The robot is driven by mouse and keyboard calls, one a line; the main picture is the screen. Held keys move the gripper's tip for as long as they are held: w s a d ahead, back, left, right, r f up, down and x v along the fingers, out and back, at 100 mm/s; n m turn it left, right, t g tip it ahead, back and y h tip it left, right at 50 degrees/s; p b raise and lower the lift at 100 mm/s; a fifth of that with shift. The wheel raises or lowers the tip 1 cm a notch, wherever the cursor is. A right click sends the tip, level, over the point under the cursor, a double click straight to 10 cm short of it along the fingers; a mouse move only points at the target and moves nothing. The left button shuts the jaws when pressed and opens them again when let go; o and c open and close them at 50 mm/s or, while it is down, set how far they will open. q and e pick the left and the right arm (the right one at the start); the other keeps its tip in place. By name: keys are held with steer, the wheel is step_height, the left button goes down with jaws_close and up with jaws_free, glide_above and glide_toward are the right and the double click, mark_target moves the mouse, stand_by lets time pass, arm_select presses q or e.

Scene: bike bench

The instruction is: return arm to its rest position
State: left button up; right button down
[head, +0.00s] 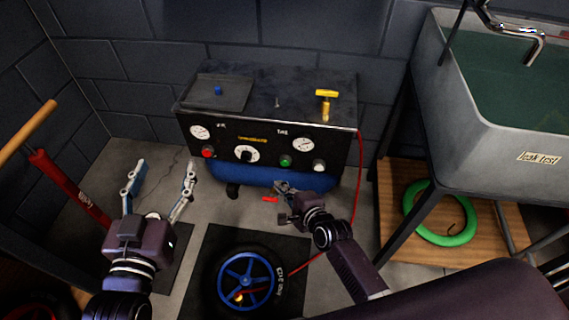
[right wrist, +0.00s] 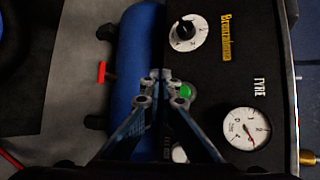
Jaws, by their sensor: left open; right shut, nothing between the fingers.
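My left gripper (head: 160,180) is open and empty at the lower left of the head view, above the floor and left of the compressor. My right gripper (head: 281,186) is shut and empty in front of the compressor's lower right part. In the right wrist view its fingertips (right wrist: 160,76) meet near the green button (right wrist: 184,91); I cannot tell whether they touch the panel. The green button also shows in the head view (head: 285,161), just above the right gripper. The compressor (head: 265,138) has a black panel with gauges, a dial and a blue tank (head: 320,183) below.
A blue-rimmed wheel (head: 246,281) lies on a dark mat (head: 210,250), with a red hose (head: 361,175) running to it. A sink (head: 480,120) stands at right over a wooden shelf (head: 395,235) holding a green ring (head: 412,212). A red pump (head: 68,187) leans at left.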

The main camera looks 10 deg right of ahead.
stand_by(0.4)
